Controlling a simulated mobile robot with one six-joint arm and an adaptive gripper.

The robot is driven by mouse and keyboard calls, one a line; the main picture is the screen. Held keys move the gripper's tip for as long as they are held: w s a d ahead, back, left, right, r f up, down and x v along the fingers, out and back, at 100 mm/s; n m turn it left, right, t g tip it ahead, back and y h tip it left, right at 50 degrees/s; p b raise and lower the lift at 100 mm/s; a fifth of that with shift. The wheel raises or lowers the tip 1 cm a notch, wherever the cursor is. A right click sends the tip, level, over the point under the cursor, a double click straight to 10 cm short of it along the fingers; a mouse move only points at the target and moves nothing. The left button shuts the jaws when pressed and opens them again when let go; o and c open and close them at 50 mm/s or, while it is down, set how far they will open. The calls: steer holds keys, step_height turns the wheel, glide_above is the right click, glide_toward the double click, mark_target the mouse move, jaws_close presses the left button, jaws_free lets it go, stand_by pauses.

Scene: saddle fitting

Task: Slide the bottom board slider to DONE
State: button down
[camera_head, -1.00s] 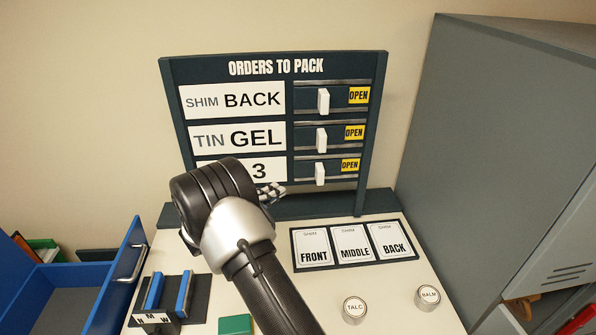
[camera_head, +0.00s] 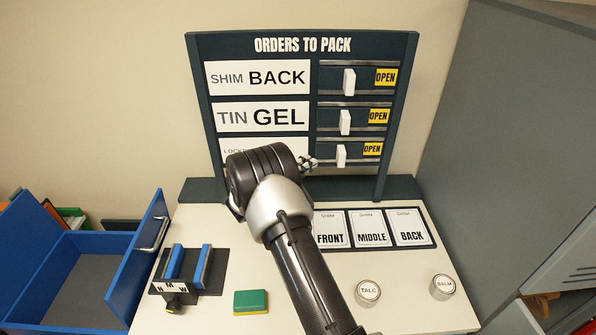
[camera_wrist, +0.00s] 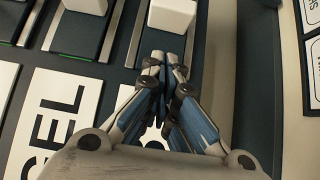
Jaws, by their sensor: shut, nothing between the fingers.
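The dark board (camera_head: 302,46) headed ORDERS TO PACK has three rows, each with a white slider knob in a track. The bottom slider knob (camera_head: 341,155) stands left of its yellow OPEN label (camera_head: 372,149). My gripper (camera_head: 308,162) is shut and empty, just left of this knob and slightly lower in the head view. In the wrist view the closed fingertips (camera_wrist: 165,62) point toward the bottom knob (camera_wrist: 172,14), with a small visible gap. Contact is not visible. My arm hides most of the bottom row's card.
The middle knob (camera_head: 345,121) and top knob (camera_head: 349,82) sit above, also beside OPEN labels. Below are a tray (camera_head: 350,243) of shim cards, a TALC tin (camera_head: 368,291), a BALM tin (camera_head: 442,287) and a green block (camera_head: 251,301). A grey cabinet (camera_head: 500,130) stands right.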

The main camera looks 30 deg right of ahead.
mark_target(336, 152)
steer(key=x, duration=0.3)
steer(key=shift+d, duration=0.35)
steer(key=shift+s+d, duration=0.5)
steer(key=shift+d, duration=0.2)
steer(key=shift+s+d, duration=0.5)
steer(key=shift+d, duration=0.2)
steer(key=s+d+b, duration=0.3)
steer(key=d+b, duration=0.1)
steer(key=d, duration=0.2)
steer(key=shift+s, duration=0.35)
